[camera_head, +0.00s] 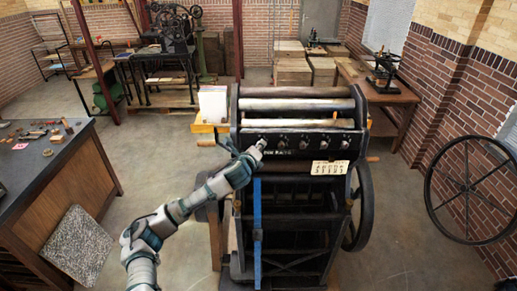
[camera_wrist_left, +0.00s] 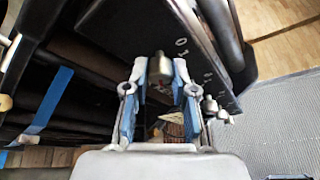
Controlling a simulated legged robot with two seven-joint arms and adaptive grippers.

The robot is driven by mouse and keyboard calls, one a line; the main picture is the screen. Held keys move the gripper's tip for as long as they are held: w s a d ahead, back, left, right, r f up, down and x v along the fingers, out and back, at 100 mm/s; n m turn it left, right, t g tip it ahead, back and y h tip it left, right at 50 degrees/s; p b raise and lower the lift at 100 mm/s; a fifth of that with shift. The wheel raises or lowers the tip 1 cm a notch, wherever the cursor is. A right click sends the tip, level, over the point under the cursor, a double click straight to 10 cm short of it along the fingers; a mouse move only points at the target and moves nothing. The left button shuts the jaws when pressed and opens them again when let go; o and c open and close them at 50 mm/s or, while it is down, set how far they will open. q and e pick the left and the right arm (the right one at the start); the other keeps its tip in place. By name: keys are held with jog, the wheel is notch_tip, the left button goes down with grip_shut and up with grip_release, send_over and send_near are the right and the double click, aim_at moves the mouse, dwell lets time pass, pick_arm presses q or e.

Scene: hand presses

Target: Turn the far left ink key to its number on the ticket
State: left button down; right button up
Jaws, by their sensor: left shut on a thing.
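A black ink panel (camera_head: 312,152) runs across the front of the press, with a row of small metal ink keys. The far left ink key is mostly hidden by my left gripper (camera_head: 260,146) in the head view. In the left wrist view, this key (camera_wrist_left: 160,68) is a metal knob between the blue-padded fingers of my left gripper (camera_wrist_left: 160,95), which is shut on it. White digits (camera_wrist_left: 181,46) stand on the panel beside it. The ticket (camera_head: 329,168) is a cream card under the keys at the right; its numbers are too small to read. My right gripper is out of view.
Other keys (camera_head: 303,144) continue to the right along the panel. Rollers (camera_head: 296,104) lie above it. A large flywheel (camera_head: 359,205) stands at the press's right side. A dark workbench (camera_head: 45,165) with small tools is at the left; open floor lies between.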

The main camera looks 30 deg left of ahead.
pick_arm(q)
jog(key=shift+a+r, duration=0.15)
jog(key=shift+r, duration=0.05)
dwell(0.3)
jog(key=c, duration=1.1)
grip_release()
jog(key=shift+o, duration=0.7)
jog(key=shift+w+f, duration=0.15)
jog(key=shift+w+a+f, duration=0.15)
jog(key=shift+f, duration=0.05)
jog(key=v, duration=1.1)
jog(key=shift+s, duration=0.4)
jog(key=shift+r, duration=0.1)
